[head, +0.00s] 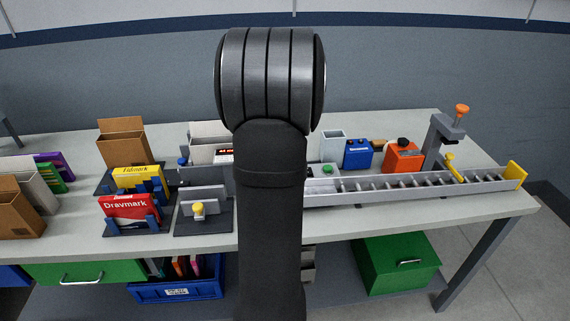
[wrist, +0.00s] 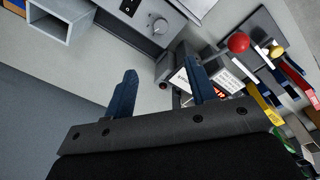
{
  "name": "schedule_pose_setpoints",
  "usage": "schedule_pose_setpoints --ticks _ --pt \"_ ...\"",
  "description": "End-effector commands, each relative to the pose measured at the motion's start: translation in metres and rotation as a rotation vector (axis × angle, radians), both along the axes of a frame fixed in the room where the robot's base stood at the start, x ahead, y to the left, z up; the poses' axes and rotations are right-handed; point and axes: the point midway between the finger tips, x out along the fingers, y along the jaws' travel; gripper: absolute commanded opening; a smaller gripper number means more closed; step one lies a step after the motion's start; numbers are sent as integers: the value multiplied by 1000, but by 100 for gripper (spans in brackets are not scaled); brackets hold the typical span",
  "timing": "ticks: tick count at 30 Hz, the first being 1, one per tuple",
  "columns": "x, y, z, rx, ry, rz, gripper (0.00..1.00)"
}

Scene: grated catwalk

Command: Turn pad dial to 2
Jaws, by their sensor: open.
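My gripper (wrist: 159,65) is open, its two dark blue fingers apart with nothing between them. In the wrist view, a light grey panel box carries a round grey dial (wrist: 159,25) with a small pointer or mark, just beyond the fingertips. A black switch (wrist: 129,6) is on the same face. I take this to be the pad dial; its numbers are too small to read. The fingers appear apart from it. In the head view my own arm hides the gripper and most of that area.
Beside the dial box stand an open grey bin (wrist: 60,24) and a unit with red digits (wrist: 220,92). A red ball-topped knob (wrist: 238,42) rises nearby. In the head view, a long roller tray (head: 420,184), a blue box (head: 357,154) and an orange box (head: 402,157) occupy the right.

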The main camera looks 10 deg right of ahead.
Motion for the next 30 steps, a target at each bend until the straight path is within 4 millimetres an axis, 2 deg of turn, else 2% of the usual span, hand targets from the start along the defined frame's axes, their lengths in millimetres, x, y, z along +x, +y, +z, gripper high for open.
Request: schedule_pose_setpoints --ticks 3,6,10,13,17,30 --pt "11 0 0 -16 56 166 51" --pt "14 0 1 -20 85 252 51" --pt "16 1 -1 -22 99 295 51" --pt "15 1 -11 -22 102 297 51" --pt "15 1 -35 -21 102 296 51" --pt "15 1 -130 -20 101 293 51"
